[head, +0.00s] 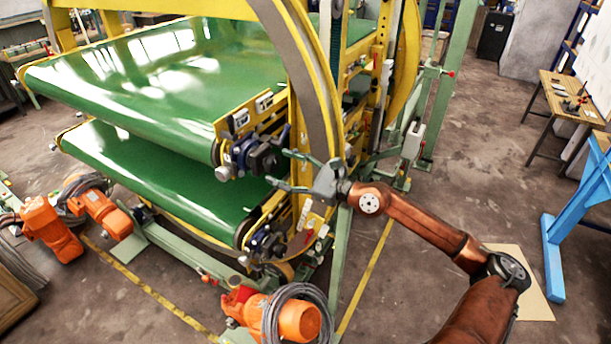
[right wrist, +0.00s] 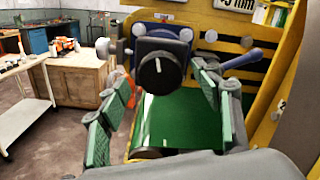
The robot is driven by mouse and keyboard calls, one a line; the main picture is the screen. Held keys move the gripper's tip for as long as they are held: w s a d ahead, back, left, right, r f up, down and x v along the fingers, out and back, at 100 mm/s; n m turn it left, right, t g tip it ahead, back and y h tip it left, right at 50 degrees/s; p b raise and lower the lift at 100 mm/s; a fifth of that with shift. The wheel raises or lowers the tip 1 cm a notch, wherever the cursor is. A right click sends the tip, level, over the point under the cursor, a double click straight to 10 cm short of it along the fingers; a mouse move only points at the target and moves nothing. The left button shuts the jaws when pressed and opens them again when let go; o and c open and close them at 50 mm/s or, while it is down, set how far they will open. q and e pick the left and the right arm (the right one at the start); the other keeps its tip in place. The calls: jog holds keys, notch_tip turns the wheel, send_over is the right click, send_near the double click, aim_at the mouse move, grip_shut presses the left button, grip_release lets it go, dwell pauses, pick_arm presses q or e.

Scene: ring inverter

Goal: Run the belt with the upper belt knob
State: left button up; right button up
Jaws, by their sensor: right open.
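The upper belt knob (head: 266,159) is a dark knob on a blue-grey block at the front corner of the upper green belt (head: 165,70). In the right wrist view it is a round black knob (right wrist: 158,73) with a white mark pointing roughly upright. My right gripper (head: 278,169) is open, just right of the knob, its fingers pointing at it. In the right wrist view the fingers stand to either side of the knob, with nothing held between them. Whether a finger touches it cannot be told. My left gripper is in neither view.
A second, lower knob unit (head: 268,242) sits below at the lower green belt (head: 150,170). A blue lever (right wrist: 243,58) sticks out right of the upper knob. The yellow ring frame (head: 318,80) rises close by.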

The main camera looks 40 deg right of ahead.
jog(key=v, duration=1)
jog(key=shift+s, duration=0.1)
